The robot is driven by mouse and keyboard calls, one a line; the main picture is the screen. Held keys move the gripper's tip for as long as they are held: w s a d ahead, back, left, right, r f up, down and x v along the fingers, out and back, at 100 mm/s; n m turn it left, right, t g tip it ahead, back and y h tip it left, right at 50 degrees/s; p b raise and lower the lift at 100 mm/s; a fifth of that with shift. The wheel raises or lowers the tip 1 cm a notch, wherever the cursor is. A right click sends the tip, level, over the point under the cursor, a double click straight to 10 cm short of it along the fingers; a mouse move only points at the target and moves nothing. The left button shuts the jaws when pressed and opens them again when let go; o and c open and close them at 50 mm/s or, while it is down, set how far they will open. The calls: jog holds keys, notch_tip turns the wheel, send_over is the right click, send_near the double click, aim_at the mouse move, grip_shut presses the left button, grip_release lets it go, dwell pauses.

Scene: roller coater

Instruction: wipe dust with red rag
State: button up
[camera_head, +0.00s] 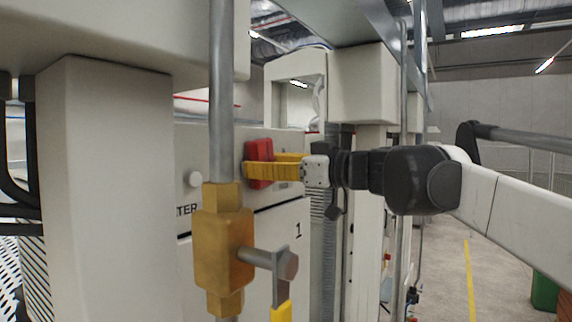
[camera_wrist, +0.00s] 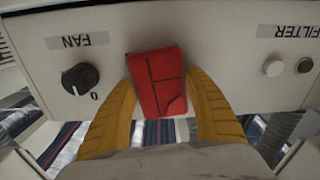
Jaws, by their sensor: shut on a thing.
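The red rag (camera_head: 259,162) is a folded block between the yellow fingers of my gripper (camera_head: 250,170). In the wrist view the rag (camera_wrist: 158,82) fills the gap between the two fingertips of my gripper (camera_wrist: 158,92), and the fingers are shut on it. The rag is close in front of a pale machine panel (camera_wrist: 225,60); I cannot tell whether it touches. No dust can be made out in either view.
In the wrist view a black FAN knob (camera_wrist: 80,78) is left of the rag, and a white button (camera_wrist: 273,66) is right under the FILTER label. A brass valve (camera_head: 222,248) on a vertical pipe stands in the head view's foreground. A pale column (camera_head: 105,180) is left.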

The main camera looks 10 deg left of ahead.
jog(key=shift+w+d+p, duration=0.2)
jog(key=shift+w+d, duration=0.15)
jog(key=shift+w, duration=0.5)
jog(key=shift+w+d+p, duration=0.2)
jog(key=shift+w+d, duration=0.1)
jog(key=shift+w, duration=0.55)
jog(key=shift+s+a+b, duration=0.1)
jog(key=shift+s+a, duration=0.4)
jog(key=shift+s, duration=0.7)
jog(key=shift+s+a+b, duration=0.15)
jog(key=shift+s+a, duration=0.35)
jog(key=shift+s, duration=0.75)
jog(key=shift+s+a+b, duration=0.1)
jog(key=shift+s+a, duration=0.4)
jog(key=shift+s, duration=0.7)
jog(key=shift+d, duration=0.15)
send_near(242, 165)
jog(key=shift+x, duration=0.9)
jog(key=shift+d, duration=0.1)
jog(key=v, duration=0.3)
jog(key=shift+f, duration=0.1)
